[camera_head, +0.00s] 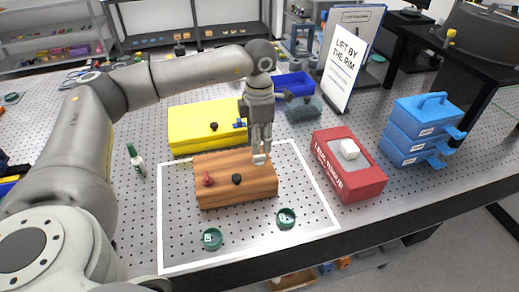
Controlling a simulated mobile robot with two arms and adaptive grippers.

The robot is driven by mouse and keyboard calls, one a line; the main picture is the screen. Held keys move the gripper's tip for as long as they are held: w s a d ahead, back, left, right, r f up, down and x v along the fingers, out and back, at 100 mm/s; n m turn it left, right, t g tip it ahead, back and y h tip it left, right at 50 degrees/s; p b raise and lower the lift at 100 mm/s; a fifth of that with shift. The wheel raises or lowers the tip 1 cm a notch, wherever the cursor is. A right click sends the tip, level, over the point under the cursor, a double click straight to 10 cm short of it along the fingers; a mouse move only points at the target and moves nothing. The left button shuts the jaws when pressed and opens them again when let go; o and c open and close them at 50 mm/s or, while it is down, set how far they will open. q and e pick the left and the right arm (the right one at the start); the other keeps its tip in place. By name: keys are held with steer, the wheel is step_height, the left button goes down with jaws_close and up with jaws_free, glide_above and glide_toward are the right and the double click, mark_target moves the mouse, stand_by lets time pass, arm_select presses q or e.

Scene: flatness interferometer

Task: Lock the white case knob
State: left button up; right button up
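A brown wooden case (222,193) lies inside the white outline on the perforated table. Along its top are a red knob (208,179), a black knob (237,179) and, at the right end, a white knob (259,158). My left gripper (261,153) points straight down with its fingertips at the white knob and partly hides it. The fingers look close together, but I cannot tell whether they are closed on the knob. My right gripper is not in view.
A yellow case (185,133) with dark and blue knobs stands behind. Two green rings (212,239) (286,218) lie in front. A red box (367,181) bearing a white block (349,149) and blue stacked boxes (420,128) stand right. A green-capped bottle (136,160) stands left.

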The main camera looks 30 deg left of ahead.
mark_target(260, 156)
arm_select(q)
steer(key=shift+f+p, duration=0.5)
steer(key=shift+f, duration=2.1)
jaws_close()
